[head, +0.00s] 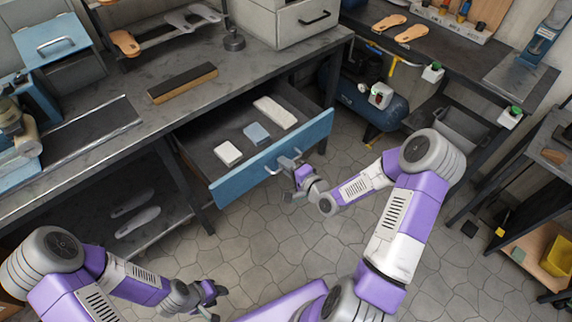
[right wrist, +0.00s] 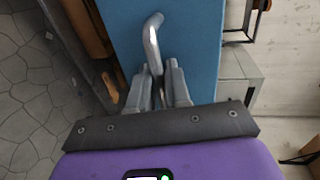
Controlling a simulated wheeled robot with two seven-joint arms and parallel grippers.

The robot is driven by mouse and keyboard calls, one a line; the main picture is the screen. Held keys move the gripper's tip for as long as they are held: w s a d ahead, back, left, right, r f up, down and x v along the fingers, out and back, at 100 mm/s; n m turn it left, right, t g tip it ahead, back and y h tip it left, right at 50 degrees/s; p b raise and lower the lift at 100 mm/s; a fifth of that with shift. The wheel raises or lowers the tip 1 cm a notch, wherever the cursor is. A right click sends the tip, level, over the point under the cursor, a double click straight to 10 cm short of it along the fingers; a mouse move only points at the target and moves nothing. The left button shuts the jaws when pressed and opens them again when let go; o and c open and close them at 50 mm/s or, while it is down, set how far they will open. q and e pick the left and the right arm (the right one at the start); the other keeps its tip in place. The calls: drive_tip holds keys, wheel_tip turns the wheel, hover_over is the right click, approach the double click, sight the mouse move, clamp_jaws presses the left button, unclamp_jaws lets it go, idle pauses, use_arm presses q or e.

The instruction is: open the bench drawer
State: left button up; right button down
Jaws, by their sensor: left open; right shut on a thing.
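The bench drawer (head: 262,170) has a blue front and is pulled well out from under the grey workbench (head: 110,100). Inside lie two whitish blocks (head: 275,112) and a light blue block (head: 256,133). My right gripper (head: 289,168) is at the middle of the drawer front, shut on the drawer handle (head: 284,162). In the right wrist view the curved metal handle (right wrist: 152,45) runs down between the fingers (right wrist: 160,88) against the blue front. My left gripper (head: 215,296) is open and empty, low over the floor, away from the drawer.
A brush-like wooden bar (head: 183,82) and a dark round weight (head: 233,40) are on the bench top. A blue tank (head: 365,105) stands on the floor right of the drawer. The tiled floor (head: 260,240) in front of the drawer is clear.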

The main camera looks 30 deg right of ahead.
drive_tip(key=c, duration=1.3)
unclamp_jaws()
drive_tip(key=p+v, duration=0.1)
drive_tip(key=v, duration=0.6)
drive_tip(key=shift+s+p, duration=0.3)
drive_tip(key=shift+p, duration=0.05)
drive_tip(key=s+a+f+n+g+y, duration=0.1)
drive_tip(key=s+a+f+n+g, duration=0.1)
drive_tip(key=a+f+n+g, duration=0.25)
drive_tip(key=s+a+f+n+g, duration=0.2)
drive_tip(key=a+f+g, duration=0.1)
drive_tip(key=a+f, duration=0.4)
drive_tip(key=s+a+f+n+g, duration=0.2)
drive_tip(key=s+f+n+g, duration=0.1)
drive_tip(key=s, duration=0.2)
drive_tip(key=s+a+f+n+g, duration=0.3)
drive_tip(key=s+g, duration=0.1)
drive_tip(key=s, duration=0.2)
drive_tip(key=shift+s+a+f+h, duration=0.3)
drive_tip(key=shift+s+h, duration=0.05)
drive_tip(key=shift+h, duration=0.05)
